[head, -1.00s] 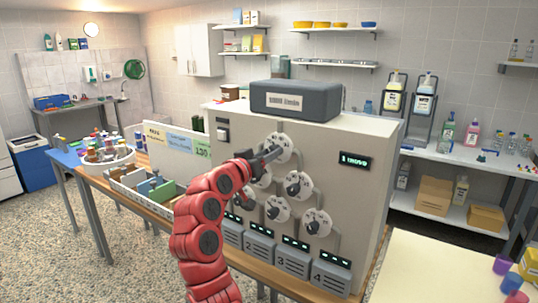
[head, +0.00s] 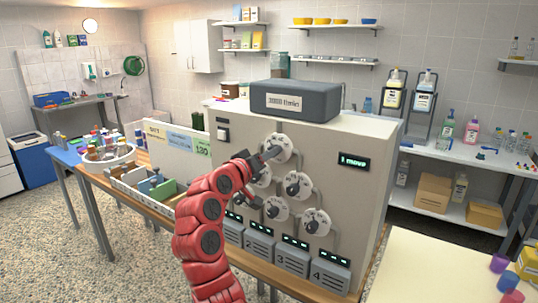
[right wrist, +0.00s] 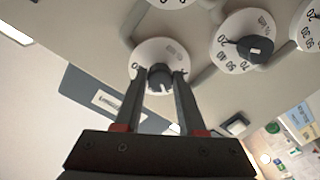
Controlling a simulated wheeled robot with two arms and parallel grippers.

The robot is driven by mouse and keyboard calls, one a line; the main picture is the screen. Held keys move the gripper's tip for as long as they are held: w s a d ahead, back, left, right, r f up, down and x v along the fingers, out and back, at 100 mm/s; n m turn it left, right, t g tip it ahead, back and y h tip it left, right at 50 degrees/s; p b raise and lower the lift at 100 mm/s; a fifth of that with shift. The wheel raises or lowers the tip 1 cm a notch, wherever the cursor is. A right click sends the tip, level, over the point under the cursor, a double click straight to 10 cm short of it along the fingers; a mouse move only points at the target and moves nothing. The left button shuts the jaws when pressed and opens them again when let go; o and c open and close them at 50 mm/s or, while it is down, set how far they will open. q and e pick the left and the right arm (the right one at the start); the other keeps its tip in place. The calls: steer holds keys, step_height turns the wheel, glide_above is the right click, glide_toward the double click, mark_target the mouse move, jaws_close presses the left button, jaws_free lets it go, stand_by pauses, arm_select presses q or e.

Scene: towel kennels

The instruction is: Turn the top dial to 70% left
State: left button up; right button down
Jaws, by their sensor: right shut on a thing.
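The top dial (head: 281,147) is a round white disc with a dark knob, high on the front of a beige cabinet. My right gripper (head: 266,154), on the red arm, is at this dial. In the right wrist view, which looks tilted over, my right gripper (right wrist: 160,82) has its two fingers on either side of the top dial's black knob (right wrist: 160,74) and is shut on it. The fingers hide part of the dial's printed scale, so I cannot read its setting. My left gripper is not in view.
Several other dials, such as the right one (head: 299,186), sit below the top dial. A small display (head: 354,161) appears to read "1 move". A grey box (head: 296,101) lies on the cabinet (head: 360,205). A divided tray (head: 133,190) stands to the left.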

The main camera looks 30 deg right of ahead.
steer(key=c, duration=0.5)
jaws_free()
steer(key=shift+a, duration=0.1)
steer(key=b+v, duration=0.2)
steer(key=v, duration=1.5)
steer(key=shift+a, duration=0.15)
